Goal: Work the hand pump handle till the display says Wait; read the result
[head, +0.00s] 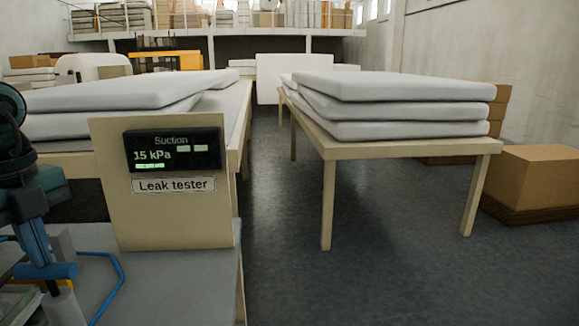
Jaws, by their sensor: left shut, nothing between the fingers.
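The leak tester (108,213) is a beige upright panel on a grey-topped bench at the left. Its dark display (173,150) reads "Suction" and "15 kPa" in light green, with small green bars. A label under it says "Leak tester". My left gripper (38,258) comes down at the left edge, shut with nothing between its fingers. Just below it are a blue and yellow part and a pale cylinder (65,309), likely the hand pump; I cannot tell whether the fingers touch it. My right gripper is out of view.
A blue tube (119,272) curves over the bench (190,285) beside the panel. A wooden table (400,150) with stacked white wadding stands to the right, and cardboard boxes (540,178) beyond it. The grey floor between the tables is clear.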

